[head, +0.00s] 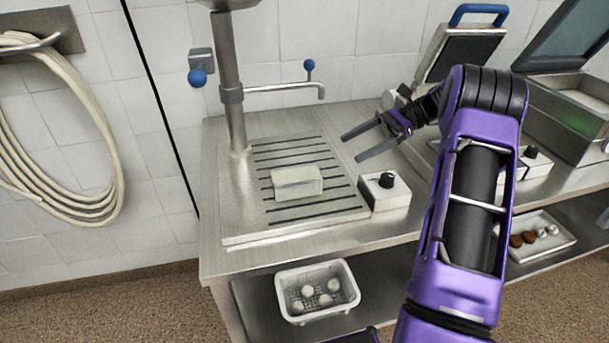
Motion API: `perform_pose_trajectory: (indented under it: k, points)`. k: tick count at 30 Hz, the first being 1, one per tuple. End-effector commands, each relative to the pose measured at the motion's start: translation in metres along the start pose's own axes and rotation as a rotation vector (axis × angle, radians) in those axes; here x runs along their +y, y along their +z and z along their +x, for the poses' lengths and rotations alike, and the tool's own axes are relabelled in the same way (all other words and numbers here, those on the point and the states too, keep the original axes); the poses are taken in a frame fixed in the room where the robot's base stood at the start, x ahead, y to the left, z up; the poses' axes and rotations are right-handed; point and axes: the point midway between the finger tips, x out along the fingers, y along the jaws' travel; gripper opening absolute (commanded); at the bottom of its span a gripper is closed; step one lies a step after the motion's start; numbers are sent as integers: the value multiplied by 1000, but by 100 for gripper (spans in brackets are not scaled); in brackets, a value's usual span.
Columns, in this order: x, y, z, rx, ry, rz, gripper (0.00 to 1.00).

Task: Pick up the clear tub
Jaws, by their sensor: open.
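A pale, translucent-looking tub (297,183), box-shaped, sits on the slotted drain plate (262,158) of the steel counter, slightly right of the metal column. It appears to be the clear tub; its contents cannot be made out. My gripper (350,146) is open and empty, its two dark fingers pointing left. It is above the counter, to the upper right of the tub and apart from it. My purple arm comes up from the bottom right.
A steel column (233,110) with a tap (318,88) stands behind the tub. A white box with a black knob (385,190) is right of it. Appliances stand at the back right. A perforated white basket (345,280) with several pale round items sits on the lower shelf.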

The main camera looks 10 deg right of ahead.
Motion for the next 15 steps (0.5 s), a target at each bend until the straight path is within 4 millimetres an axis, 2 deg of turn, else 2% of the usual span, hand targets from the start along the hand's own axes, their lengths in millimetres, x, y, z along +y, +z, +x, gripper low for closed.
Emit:
perform_pose_trajectory:
  k: [5,8,15]
  points:
    - [0,-3,2,-19,-6,-11,100]
    - [0,-2,19,-19,-4,-11,100]
    - [0,-2,72,-17,-4,-9,100]
